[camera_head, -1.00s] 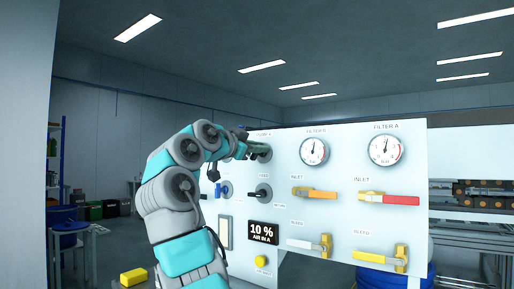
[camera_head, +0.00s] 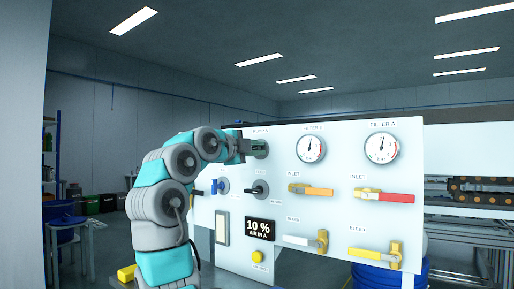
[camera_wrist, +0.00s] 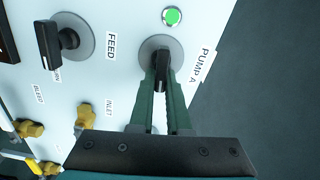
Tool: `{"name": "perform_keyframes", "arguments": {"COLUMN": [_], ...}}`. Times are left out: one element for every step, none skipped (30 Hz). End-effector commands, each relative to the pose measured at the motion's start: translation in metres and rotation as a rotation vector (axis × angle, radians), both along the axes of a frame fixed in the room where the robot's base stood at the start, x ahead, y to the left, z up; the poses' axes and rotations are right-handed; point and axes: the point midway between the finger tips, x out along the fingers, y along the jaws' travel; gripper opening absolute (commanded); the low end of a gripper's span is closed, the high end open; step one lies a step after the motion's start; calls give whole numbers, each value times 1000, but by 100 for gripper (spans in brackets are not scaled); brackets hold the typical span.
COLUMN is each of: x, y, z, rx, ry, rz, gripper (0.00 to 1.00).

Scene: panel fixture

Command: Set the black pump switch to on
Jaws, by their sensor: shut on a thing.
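The black pump switch (camera_wrist: 162,62) sits on a round grey plate beside the label PUMP A in the wrist view. My gripper (camera_wrist: 161,80) has its green fingers on both sides of the switch's black handle and is shut on it. The handle lies in line with the fingers, and its far part is partly hidden between them. A lit green lamp (camera_wrist: 172,16) is near the switch. In the head view, my gripper (camera_head: 245,147) is at the top left of the panel, covering most of the switch; its round plate (camera_head: 261,149) shows.
The black FEED switch (camera_wrist: 60,40) is beside the pump switch. The white panel (camera_head: 340,210) also carries gauges, a yellow-orange inlet valve (camera_head: 312,191), a red-handled inlet valve (camera_head: 385,196), bleed valves, a display (camera_head: 260,230) and a yellow button (camera_head: 257,256).

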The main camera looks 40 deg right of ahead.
Motion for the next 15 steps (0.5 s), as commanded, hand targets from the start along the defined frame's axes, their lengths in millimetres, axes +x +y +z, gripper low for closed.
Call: {"name": "perform_keyframes", "arguments": {"x": [0, 0, 0, 0, 0, 0, 0, 0, 0, 0, 0, 0, 0, 0, -1], "y": [0, 0, 0, 0, 0, 0, 0, 0, 0, 0, 0, 0, 0, 0, -1], "z": [-2, -2, -2, -3, -3, -3, -3, -4, -4, -4, -4, -4, -4, -4, -4], "rx": [10, 17, 23, 28, 31, 36, 40, 42, 46, 49, 51, 53, 54, 55, 56], "ry": [-24, -39, -58, -71, -81, -95, -105, -112, -123, -129, -134, -139, -143, -146, -149], "rz": [0, 0, -1, -1, -1, 0, 0, 0, -1, -1, -1, -2, -2, -2, -2], "gripper": [0, 0, 0, 0, 0, 0, 0, 0, 0, 0, 0, 0, 0, 0, 0]}}
